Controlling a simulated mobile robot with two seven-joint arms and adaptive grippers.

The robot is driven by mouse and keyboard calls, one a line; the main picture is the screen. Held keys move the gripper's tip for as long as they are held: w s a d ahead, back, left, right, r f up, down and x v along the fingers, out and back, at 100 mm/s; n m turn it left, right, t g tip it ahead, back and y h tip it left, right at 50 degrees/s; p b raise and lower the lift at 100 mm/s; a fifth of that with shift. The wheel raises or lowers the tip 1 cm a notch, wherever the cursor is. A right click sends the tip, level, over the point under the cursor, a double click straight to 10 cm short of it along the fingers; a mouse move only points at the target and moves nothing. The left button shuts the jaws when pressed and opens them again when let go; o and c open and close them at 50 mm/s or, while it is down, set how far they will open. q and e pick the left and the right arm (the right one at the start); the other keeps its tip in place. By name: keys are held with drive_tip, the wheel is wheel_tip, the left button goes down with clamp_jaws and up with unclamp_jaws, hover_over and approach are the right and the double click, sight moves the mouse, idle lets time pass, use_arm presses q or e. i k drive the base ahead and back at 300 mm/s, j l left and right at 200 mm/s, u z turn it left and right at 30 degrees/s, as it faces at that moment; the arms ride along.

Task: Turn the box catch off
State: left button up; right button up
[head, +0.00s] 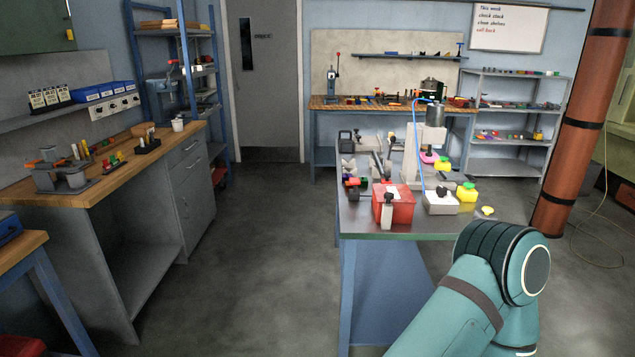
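A red box (402,210) stands near the front left corner of the cart's grey top. A grey upright lever-like piece with a dark top, perhaps the box catch (387,212), shows against its front; its exact setting is too small to tell. A low white box (440,204) with a dark knob sits to the right of the red box, with a blue cable rising from it. Neither gripper is in view. A teal link of my arm shows at the lower right, in front of the cart and apart from the boxes.
The cart (400,236) also holds a grey press-like machine (430,131), yellow containers (467,192) and small coloured parts. A brown column (582,110) stands to the right. A wooden-topped workbench (100,185) is at left. The floor between is clear.

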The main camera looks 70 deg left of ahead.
sight(388, 196)
drive_tip(key=u, duration=2.15)
